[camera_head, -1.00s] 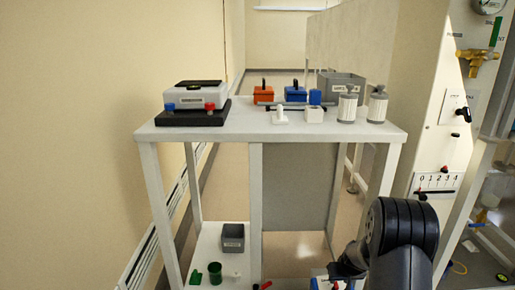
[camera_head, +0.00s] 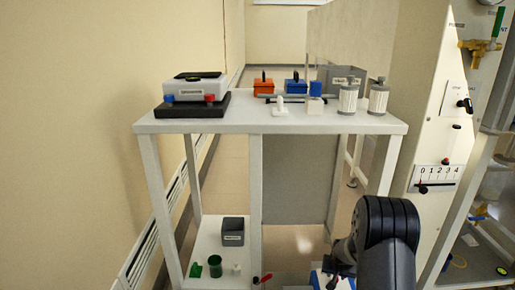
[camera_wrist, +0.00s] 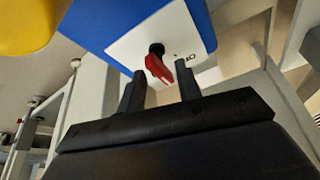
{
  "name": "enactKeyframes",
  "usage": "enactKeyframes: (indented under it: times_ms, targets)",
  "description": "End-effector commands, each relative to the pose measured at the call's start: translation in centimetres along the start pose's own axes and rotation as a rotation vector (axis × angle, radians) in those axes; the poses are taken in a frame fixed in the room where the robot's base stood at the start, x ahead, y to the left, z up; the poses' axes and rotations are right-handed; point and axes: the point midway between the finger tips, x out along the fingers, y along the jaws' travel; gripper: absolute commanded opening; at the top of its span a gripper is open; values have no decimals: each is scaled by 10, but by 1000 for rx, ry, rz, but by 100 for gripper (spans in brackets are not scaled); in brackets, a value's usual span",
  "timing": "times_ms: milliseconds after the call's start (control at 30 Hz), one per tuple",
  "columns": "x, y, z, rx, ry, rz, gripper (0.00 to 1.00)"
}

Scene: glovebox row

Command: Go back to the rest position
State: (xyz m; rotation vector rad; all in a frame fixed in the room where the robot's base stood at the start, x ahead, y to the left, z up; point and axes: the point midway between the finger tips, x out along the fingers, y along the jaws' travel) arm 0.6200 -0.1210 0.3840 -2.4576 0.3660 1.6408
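My gripper (camera_wrist: 160,80) is open in the wrist view, with its two dark fingers apart. A red handle (camera_wrist: 158,66) on a black stub shows just beyond the fingertips, roughly in line with the gap. I cannot tell whether the fingers touch it. The handle is on the white face (camera_wrist: 128,48) of a blue-edged unit (camera_wrist: 90,18). In the head view my gripper (camera_head: 338,262) is low at the right, in front of the bench, above a blue and white item (camera_head: 318,279) that is partly hidden.
The white bench (camera_head: 235,127) carries a black-based device (camera_head: 192,108), orange (camera_head: 264,87) and blue (camera_head: 296,86) boxes and two ribbed canisters (camera_head: 348,98). Its lower shelf holds a grey bin (camera_head: 232,232) and a green cup (camera_head: 215,267). A valve panel (camera_head: 432,150) stands at right.

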Motion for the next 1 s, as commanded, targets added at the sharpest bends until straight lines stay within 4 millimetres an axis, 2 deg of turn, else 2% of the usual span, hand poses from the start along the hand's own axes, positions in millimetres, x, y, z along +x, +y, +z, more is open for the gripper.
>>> enactKeyframes:
  times_ms: [533,600,1000]
  targets:
    - [3,-2,1,219,2,91,33]
    - [-24,-4,-3,216,2,89,33]
    - [-103,-11,-3,214,2,88,33]
